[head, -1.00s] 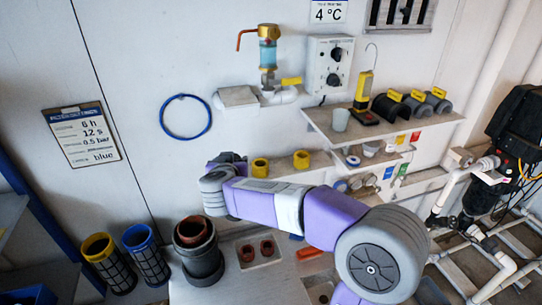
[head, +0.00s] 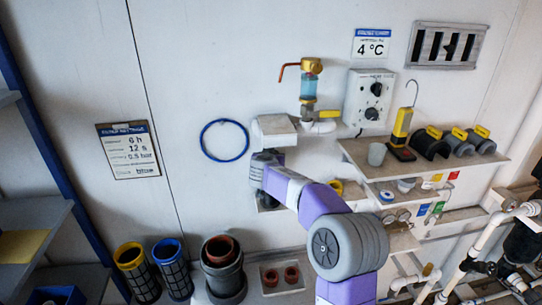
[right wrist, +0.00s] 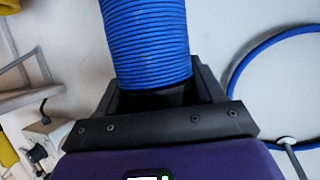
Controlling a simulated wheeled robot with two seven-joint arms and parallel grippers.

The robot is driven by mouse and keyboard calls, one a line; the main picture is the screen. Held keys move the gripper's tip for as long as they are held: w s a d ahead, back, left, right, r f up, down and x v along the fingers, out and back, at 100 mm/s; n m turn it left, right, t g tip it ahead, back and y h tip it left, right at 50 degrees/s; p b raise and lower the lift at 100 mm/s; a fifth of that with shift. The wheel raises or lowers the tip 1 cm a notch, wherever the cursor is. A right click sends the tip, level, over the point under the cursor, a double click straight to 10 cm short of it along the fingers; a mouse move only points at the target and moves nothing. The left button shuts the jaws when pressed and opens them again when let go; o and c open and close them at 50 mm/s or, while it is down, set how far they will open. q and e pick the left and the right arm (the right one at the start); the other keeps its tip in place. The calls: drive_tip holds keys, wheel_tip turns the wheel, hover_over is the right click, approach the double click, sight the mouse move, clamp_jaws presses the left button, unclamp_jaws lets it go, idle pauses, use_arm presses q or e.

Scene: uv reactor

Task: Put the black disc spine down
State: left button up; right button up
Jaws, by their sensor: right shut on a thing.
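My right gripper (right wrist: 152,100) is shut on a dark piece at the lower end of a blue ribbed cylinder (right wrist: 146,45), which looks like a stack of blue discs. The dark piece (right wrist: 153,99) may be the black disc spine, but its shape is mostly hidden by the discs and the jaws. In the head view my right arm reaches up to the wall, and its gripper (head: 265,160) is near the white wall bracket (head: 273,129); the held stack cannot be made out there. My left gripper is not in view.
A yellow-rimmed cage (head: 135,270), a blue-rimmed cage (head: 172,267) and a dark pot (head: 224,280) with a reddish inner cup stand at the bottom. A plate with two reddish cups (head: 270,277) is beside the pot. A blue ring (head: 224,121) hangs on the wall. Shelves (head: 425,160) stand right.

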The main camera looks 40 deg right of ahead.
drive_tip(key=shift+w+d, duration=0.6)
drive_tip(key=shift+w, duration=0.05)
drive_tip(key=shift+f, duration=0.3)
drive_tip(key=shift+s+a, duration=0.1)
drive_tip(key=o, duration=1.4)
drive_tip(key=shift+f, duration=0.15)
drive_tip(key=shift+c, duration=0.2)
